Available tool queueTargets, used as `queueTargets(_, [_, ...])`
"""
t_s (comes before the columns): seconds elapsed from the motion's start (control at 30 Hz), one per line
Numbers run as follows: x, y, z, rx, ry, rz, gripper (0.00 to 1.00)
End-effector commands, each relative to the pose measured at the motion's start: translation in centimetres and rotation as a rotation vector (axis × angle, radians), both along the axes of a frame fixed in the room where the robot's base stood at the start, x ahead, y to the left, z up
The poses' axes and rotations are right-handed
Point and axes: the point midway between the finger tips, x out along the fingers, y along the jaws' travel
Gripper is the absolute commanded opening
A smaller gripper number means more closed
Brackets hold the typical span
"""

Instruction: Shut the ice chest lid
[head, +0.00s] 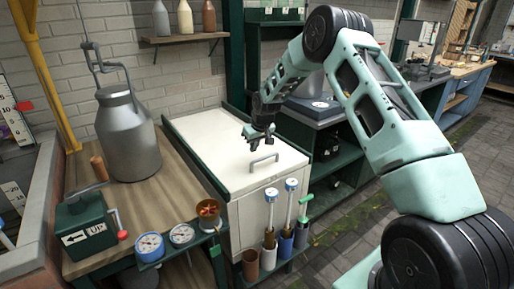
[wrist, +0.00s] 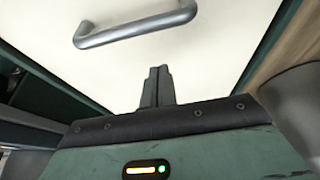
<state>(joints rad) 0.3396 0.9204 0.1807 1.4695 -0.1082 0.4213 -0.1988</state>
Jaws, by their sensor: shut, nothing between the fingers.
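The ice chest (head: 248,222) is a cream-white box in a dark green frame. Its lid (head: 207,140) lies flat across the top, and I see no gap along its front edge. A grey bar handle (head: 263,161) sits near the lid's front edge. My gripper (head: 269,139) is just above the lid, behind the handle in the head view. In the wrist view my gripper's fingers (wrist: 157,72) are together and empty. The handle (wrist: 137,24) is apart from them, against the pale lid (wrist: 130,62). Whether the fingertips touch the lid is unclear.
A grey metal churn (head: 128,137) stands on the wooden bench (head: 172,206) to the left. Dial gauges (head: 150,246) and tubes holding blue-capped tools (head: 289,215) stand in front of the chest. A green shelf unit (head: 335,165) is to the right. The paved floor (head: 345,230) has free room.

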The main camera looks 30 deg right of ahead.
Motion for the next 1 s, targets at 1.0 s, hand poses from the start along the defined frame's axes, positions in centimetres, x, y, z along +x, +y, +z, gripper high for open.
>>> queueTargets(1.0, [-3.8, 1.8, 9.9, 0.006, 0.002, 0.021, 0.00])
